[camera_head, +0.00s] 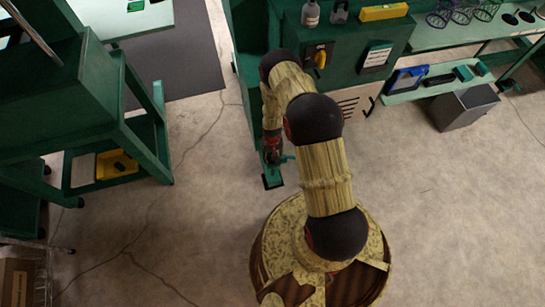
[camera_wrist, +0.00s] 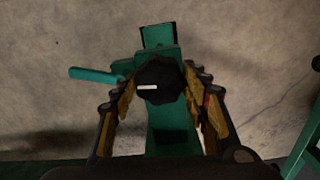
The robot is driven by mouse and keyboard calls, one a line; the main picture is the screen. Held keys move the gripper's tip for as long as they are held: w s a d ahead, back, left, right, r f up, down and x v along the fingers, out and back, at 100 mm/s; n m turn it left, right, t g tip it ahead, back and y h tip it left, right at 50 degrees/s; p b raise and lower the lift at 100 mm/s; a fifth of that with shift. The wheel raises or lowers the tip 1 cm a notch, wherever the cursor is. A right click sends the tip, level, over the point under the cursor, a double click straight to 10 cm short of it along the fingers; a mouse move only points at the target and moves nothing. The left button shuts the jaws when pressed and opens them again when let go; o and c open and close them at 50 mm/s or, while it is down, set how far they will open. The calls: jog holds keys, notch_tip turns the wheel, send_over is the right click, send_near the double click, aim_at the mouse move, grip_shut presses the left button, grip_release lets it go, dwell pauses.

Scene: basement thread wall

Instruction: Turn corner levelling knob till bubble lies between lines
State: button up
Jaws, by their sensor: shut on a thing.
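A black scalloped knob (camera_wrist: 165,78) with a short white mark on its face is in the middle of the wrist view, over a green bracket (camera_wrist: 168,138). My gripper (camera_wrist: 160,92) has a finger on each side of the knob and is shut on it. In the head view my gripper (camera_head: 272,150) is low at the corner of the green cabinet (camera_head: 345,47), and the knob is too small to make out. A yellow spirit level (camera_head: 384,12) lies on the cabinet top. Its bubble and lines are too small to read.
A teal lever (camera_wrist: 95,74) sticks out left of the knob. A green wheeled frame (camera_head: 145,130) stands at left with a yellow part on its lower shelf. A dark bin (camera_head: 465,107) stands at right under the shelves. The concrete floor between is clear.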

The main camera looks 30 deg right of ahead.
jog(key=shift+n, duration=0.6)
jog(key=o, duration=1.2)
jog(key=shift+c, duration=0.2)
notch_tip(320, 180, up, 12)
dwell(0.4)
